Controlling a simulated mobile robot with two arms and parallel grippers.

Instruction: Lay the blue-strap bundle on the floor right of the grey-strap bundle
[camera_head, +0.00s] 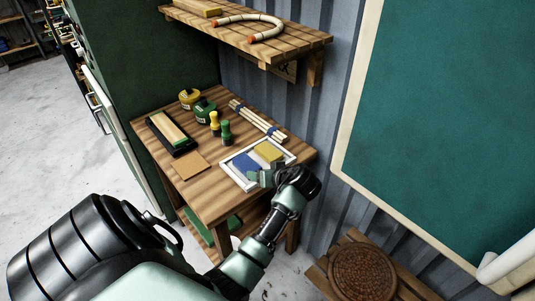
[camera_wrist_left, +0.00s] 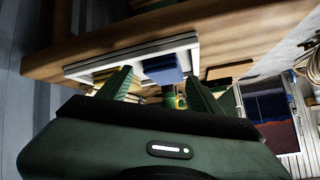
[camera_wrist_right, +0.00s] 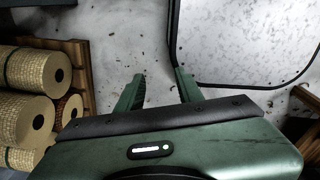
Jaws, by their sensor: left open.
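The blue-strap bundle (camera_head: 257,121), pale sticks tied with blue straps, lies on the wooden table's back right part. My left gripper (camera_head: 262,178) is over the table's front right, at a white-framed tray and in front of the bundle, apart from it. In the left wrist view its fingers (camera_wrist_left: 159,74) are spread, with nothing held between them. The bundle cannot be made out there. My right gripper (camera_wrist_right: 160,75) is open and empty in the right wrist view, with grey floor beyond its fingers. I see no grey-strap bundle in any view.
The table (camera_head: 215,212) also holds the white-framed tray (camera_head: 229,172) with blue and yellow blocks, several pots and bottles, and a black tray (camera_head: 183,149). A shelf (camera_head: 305,42) overhangs behind. Woven rolls (camera_wrist_right: 22,120) lie left in the right wrist view.

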